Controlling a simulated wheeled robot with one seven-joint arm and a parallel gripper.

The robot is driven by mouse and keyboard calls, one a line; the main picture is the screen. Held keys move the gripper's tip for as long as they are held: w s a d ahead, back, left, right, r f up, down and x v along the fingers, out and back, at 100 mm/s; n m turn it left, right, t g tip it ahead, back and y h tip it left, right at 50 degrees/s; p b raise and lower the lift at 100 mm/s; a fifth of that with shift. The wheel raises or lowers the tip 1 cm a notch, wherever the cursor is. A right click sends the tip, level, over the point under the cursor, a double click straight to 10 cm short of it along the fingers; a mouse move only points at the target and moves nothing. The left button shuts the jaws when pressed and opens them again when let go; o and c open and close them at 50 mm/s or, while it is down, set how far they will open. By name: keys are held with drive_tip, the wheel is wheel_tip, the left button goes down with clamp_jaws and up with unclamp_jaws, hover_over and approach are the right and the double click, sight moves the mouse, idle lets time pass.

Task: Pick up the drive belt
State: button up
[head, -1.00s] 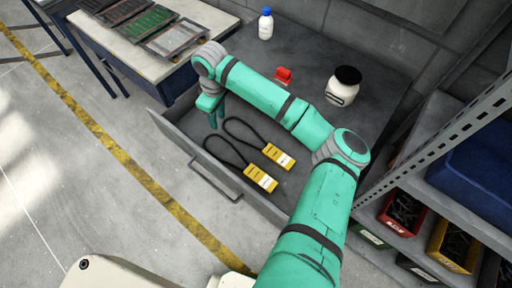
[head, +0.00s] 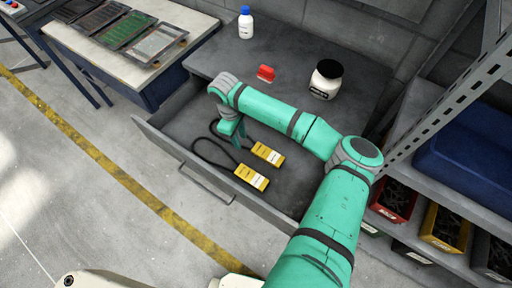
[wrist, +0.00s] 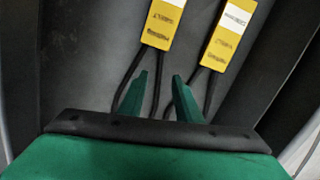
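Two black drive belts in yellow sleeves lie side by side in the open grey drawer (head: 290,195). In the head view, one sleeve (head: 267,154) is farther back and the other (head: 251,177) nearer the front; the loops extend left. My gripper (head: 238,146) points down at the loops and partly hides them. In the wrist view, both sleeves, left (wrist: 160,24) and right (wrist: 228,35), lie beyond the fingertips. My gripper (wrist: 163,82) is open, its fingers apart, with dark belt strands between and beside them. I cannot tell the fingers' height above the belts.
The drawer front (head: 180,152) bounds the space at the left. On the worktop behind stand a white bottle with a blue cap (head: 246,23), a red object (head: 266,73) and a black-lidded jar (head: 326,79). A metal rack with bins (head: 444,227) is at the right.

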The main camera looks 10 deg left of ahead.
drive_tip(key=shift+d+f, duration=0.2)
drive_tip(key=shift+f, duration=1.45)
drive_tip(key=shift+f, duration=0.1)
drive_tip(key=shift+c, duration=0.4)
